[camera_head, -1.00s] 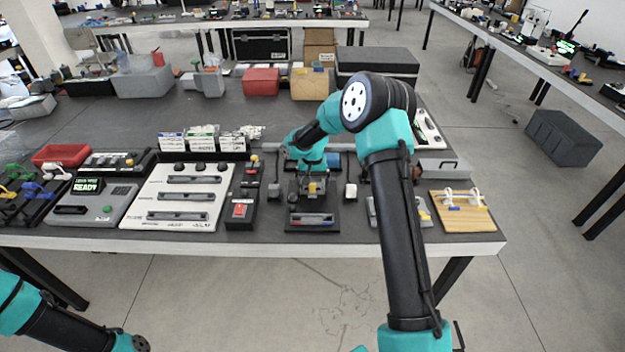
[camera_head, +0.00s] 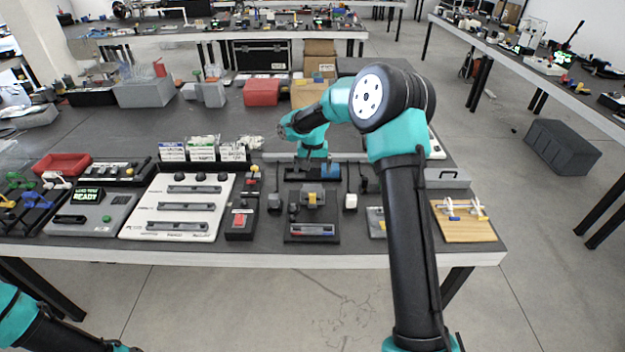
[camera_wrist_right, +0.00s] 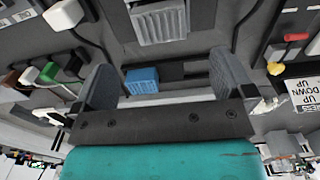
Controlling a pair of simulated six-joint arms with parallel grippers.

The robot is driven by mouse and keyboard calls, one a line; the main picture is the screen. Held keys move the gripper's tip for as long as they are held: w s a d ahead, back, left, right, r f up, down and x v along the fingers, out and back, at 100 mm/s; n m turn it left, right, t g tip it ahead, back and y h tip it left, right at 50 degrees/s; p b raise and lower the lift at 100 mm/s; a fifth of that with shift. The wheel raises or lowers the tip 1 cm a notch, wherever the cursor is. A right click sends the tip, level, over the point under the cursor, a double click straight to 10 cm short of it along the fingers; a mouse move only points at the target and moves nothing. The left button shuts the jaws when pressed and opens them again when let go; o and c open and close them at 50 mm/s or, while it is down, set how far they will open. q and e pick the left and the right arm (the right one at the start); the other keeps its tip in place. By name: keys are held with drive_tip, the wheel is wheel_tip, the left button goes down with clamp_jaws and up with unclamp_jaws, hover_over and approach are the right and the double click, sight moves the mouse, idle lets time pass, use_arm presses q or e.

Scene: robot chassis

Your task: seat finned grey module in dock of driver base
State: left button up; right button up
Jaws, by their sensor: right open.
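The finned grey module (camera_head: 312,196) is on the dark driver base (camera_head: 291,216), towards the back of it. Its grey fins (camera_wrist_right: 160,22) show at the top of the right wrist view. I cannot tell how deep it sits in the dock. My right gripper (camera_head: 312,168) is behind the module, over a dark rack, and apart from the module. In the right wrist view my right gripper (camera_wrist_right: 165,78) has its fingers spread, with nothing held. A blue finned block (camera_head: 330,169) lies in the rack below; it also shows between the fingers (camera_wrist_right: 142,80). My left gripper is out of view.
A black box with a red switch (camera_head: 239,220) and a white panel (camera_head: 150,215) stand left of the base. A wooden board with white hooks (camera_head: 465,225) is at the right. Small plugs on cables flank the base. A red bin (camera_head: 262,92) is further back.

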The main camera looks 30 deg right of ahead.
wheel_tip(320, 180, up, 2)
drive_tip(key=shift+r, duration=0.25)
idle(0.5)
